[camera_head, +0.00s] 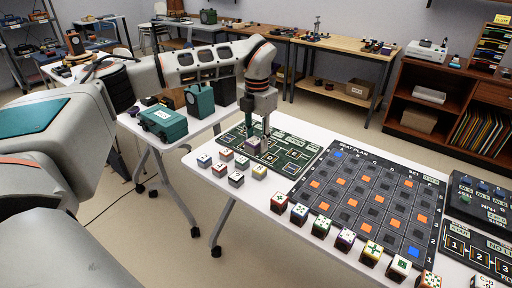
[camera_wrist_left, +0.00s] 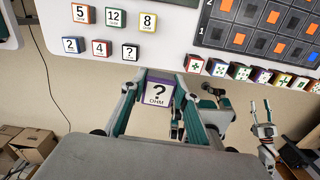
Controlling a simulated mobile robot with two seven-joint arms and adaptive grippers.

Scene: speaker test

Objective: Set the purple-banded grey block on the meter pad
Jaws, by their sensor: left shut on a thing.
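My left gripper (camera_head: 255,128) is shut on the purple-banded grey block (camera_head: 253,146), seen against the dark green circuit board (camera_head: 298,136) in the head view. In the left wrist view my left gripper (camera_wrist_left: 160,100) has one finger on each side of the block (camera_wrist_left: 158,94). Its white face reads "? OHM" inside a purple border. Floor shows behind it there, in front of the table edge, so it appears held in the air. I cannot make out the meter pad for certain. My right gripper (camera_wrist_left: 261,108) shows small at the right, fingers apart, seemingly empty.
Several number blocks (camera_head: 236,180) stand in two rows at the table's left front. A row of coloured symbol blocks (camera_head: 345,240) lines the front of the seat plan board (camera_head: 370,200). A green case (camera_head: 163,122) sits on another table behind.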

